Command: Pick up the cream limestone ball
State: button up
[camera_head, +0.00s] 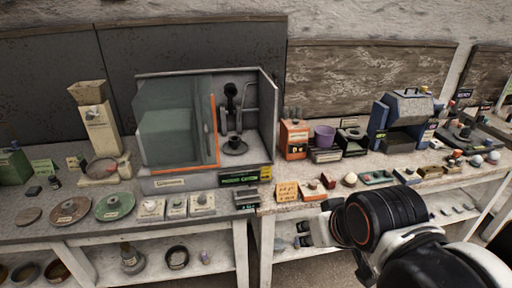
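My gripper (302,234) is in front of the bench edge, lower and to the left of the ball in the picture. It points left and is apart from the ball. Its fingertips are small and partly hidden by the wrist, so their opening is unclear. I see nothing held in it.
More balls, one pale (493,157), sit at the far right. A glass-fronted cabinet (178,127) stands left. A shelf runs below.

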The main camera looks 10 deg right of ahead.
aim_at(350, 178)
jog(key=i+l+z, duration=0.55)
jog(key=i+z, duration=0.6)
